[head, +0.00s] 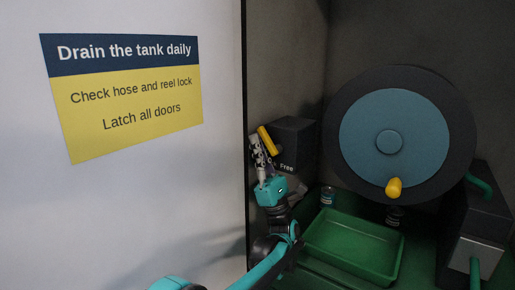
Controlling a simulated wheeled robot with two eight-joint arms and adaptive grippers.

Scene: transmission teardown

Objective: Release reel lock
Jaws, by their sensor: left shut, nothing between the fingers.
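The reel lock appears to be a dark box (295,140) with a yellow lever (268,140) on its left side. The lever tilts up to the left, and the word "Free" shows on the box below it. The hose reel (400,135) is a large dark disc with a blue-grey face and a yellow crank knob (394,188) at its lower edge. My left gripper (257,145) points up just left of the lever, shut and empty. I cannot tell whether its fingers touch the lever. My right gripper is not in view.
A green tray (352,246) lies below the reel. A small can (328,197) stands behind it. A dark box with a grey front (476,256) and green hose sits at right. A white panel with a sign (124,97) fills the left.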

